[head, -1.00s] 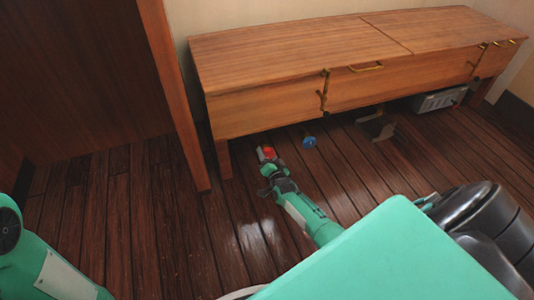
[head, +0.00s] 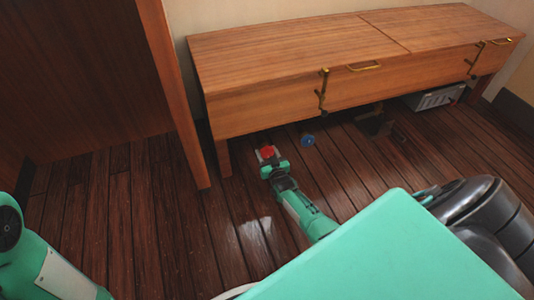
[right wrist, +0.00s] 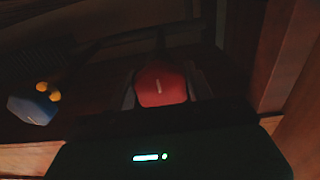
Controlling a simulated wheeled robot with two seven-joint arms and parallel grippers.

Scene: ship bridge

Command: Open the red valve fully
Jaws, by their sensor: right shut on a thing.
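The red valve (head: 267,152) is low under the front of the wooden bench, near its left leg. In the right wrist view the red knob (right wrist: 162,84) has a short pale mark on its face and sits between my two fingers. My right gripper (head: 267,158) is shut on it, with a finger along each side. The valve's stem and pipe are too dark to make out. My left gripper is out of view; only part of my left arm shows at the lower left.
A blue valve (head: 307,140) is just right of the red one; it also shows in the right wrist view (right wrist: 33,108). The wooden bench (head: 290,50) overhangs both valves. A wooden post (head: 178,100) stands left. A grey box (head: 434,98) is under the bench's right end.

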